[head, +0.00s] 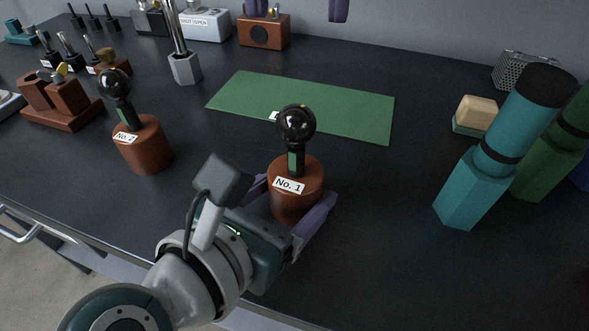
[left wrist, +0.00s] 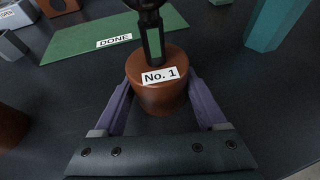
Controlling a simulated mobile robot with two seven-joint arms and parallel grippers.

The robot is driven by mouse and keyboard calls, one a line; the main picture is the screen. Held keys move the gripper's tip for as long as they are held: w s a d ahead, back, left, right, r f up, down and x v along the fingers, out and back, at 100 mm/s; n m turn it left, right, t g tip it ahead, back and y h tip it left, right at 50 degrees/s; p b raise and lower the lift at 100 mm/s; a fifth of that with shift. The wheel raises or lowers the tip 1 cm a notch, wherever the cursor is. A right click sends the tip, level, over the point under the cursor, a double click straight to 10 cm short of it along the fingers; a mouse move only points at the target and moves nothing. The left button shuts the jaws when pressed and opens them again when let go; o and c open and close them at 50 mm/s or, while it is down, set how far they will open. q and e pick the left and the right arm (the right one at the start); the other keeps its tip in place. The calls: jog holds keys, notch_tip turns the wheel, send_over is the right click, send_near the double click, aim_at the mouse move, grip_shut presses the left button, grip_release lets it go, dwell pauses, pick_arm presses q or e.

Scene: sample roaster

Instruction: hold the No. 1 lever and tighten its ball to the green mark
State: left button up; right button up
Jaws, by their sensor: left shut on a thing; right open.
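The No. 1 lever (head: 296,200) is a brown round base with a black stem, a green mark (head: 293,162) on the stem and a glossy black ball (head: 297,124) on top. It stands upright on the dark table. My left gripper (head: 297,190) is shut on its base, one purple finger on each side. In the left wrist view the base (left wrist: 158,98) sits between the fingers, and the ball is mostly cut off at the top edge. My right gripper (head: 299,14) is open, with only its purple fingertips showing at the top edge, apart from the lever.
A similar No. 2 lever (head: 143,148) stands to the left. A green mat (head: 340,105) with a DONE label (left wrist: 114,41) lies behind No. 1. Teal (head: 468,190) and green (head: 545,165) grinder-like columns stand at right. A block-shaped brush (head: 476,113) lies nearby.

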pick_arm(q)
grip_shut()
jog(key=o, duration=0.6)
grip_release()
jog(key=shift+r+p, duration=0.3)
jog(key=shift+p, duration=0.1)
grip_shut()
dwell(0.8)
dwell(0.4)
